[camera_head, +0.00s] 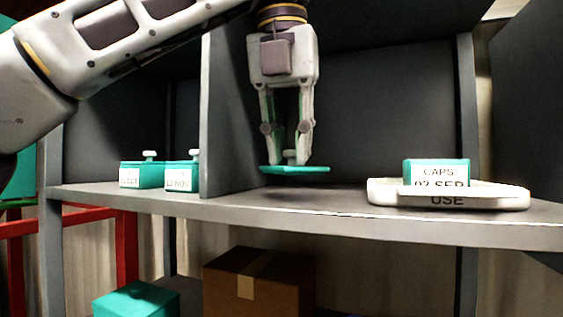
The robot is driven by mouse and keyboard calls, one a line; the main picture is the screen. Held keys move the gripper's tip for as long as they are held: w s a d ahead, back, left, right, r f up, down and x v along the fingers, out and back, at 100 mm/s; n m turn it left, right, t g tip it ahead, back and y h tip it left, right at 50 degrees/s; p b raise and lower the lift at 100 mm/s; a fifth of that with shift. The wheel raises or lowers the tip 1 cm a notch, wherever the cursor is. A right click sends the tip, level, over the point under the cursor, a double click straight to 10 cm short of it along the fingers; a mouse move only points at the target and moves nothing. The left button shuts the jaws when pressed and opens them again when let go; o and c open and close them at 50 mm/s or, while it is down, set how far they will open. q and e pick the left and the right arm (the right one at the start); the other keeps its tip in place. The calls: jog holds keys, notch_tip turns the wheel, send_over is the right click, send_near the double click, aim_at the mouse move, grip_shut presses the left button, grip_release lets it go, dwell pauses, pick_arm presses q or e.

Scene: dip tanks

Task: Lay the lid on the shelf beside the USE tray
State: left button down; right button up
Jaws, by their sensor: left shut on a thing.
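My left gripper (290,156) comes down from above and is shut on the knob of a flat teal lid (296,169). The lid is level, at or just above the shelf (290,202); I cannot tell whether it touches. The white USE tray (447,201) stands on the shelf to the right of the lid, with a clear gap between them. A teal box labelled CAPS, 02 SEP (436,173) sits in the tray, and no lid shows on it. My right gripper is not in view.
A grey upright divider (219,120) stands left of the lid. Beyond it are two lidded teal boxes, one left (142,176) and one labelled NOV (181,176). Below the shelf are a cardboard box (258,280) and another teal box (136,299). Shelf space around the lid is bare.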

pick_arm(q)
jog(key=shift+w+a+p, duration=0.1)
jog(key=shift+w+a, duration=0.15)
jog(key=shift+w, duration=0.35)
jog(key=shift+w+a+p, duration=0.1)
jog(key=shift+w+a, duration=0.1)
jog(key=shift+w, duration=0.45)
jog(key=shift+w+a+p, duration=0.1)
jog(key=shift+w+a, duration=0.15)
jog(key=shift+w, duration=0.35)
jog(key=shift+f, duration=0.1)
jog(key=shift+f, duration=1.65)
jog(key=shift+f, duration=0.2)
